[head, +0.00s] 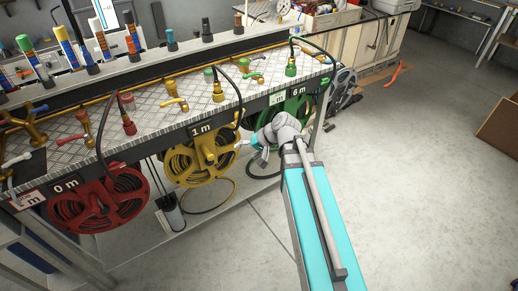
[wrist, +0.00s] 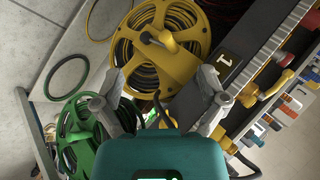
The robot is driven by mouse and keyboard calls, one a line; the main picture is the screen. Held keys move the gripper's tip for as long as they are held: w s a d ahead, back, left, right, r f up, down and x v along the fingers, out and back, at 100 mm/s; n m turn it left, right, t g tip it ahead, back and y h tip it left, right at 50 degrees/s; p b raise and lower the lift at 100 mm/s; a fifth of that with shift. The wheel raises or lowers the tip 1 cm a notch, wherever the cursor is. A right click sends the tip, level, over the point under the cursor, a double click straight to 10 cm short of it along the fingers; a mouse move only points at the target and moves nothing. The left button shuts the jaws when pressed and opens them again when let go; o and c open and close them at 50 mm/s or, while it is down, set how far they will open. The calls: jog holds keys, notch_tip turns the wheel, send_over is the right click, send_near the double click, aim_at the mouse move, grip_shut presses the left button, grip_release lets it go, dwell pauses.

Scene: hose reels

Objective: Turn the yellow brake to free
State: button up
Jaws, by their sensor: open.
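The yellow hose reel (head: 200,162) hangs under the bench edge below the "1 m" label. It also shows in the wrist view (wrist: 178,62), with dark hose wound on it. A small yellow lever with a pale tip (wrist: 148,38) sits at its hub; it looks like the brake, but I cannot read its setting. My gripper (head: 260,148) is right of the yellow reel and in front of the green reel. In the wrist view my gripper (wrist: 160,76) has its fingers spread wide, with the reel's yellow bracket beyond them. It is open and holds nothing.
A red reel (head: 98,200) hangs at left and a green reel (head: 290,112) at right, partly behind my arm. Taps and hoses line the metal bench top (head: 150,105).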

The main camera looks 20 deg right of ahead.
jog(key=s+d+r+n+g+h+p, duration=0.2)
jog(key=s+r+h+p, duration=0.4)
jog(key=s+p, duration=0.3)
jog(key=shift+r+n+g+h+p, duration=0.45)
jog(key=shift+g+h+p, duration=0.25)
jog(key=shift+g+p, duration=0.4)
jog(key=shift+f, duration=0.1)
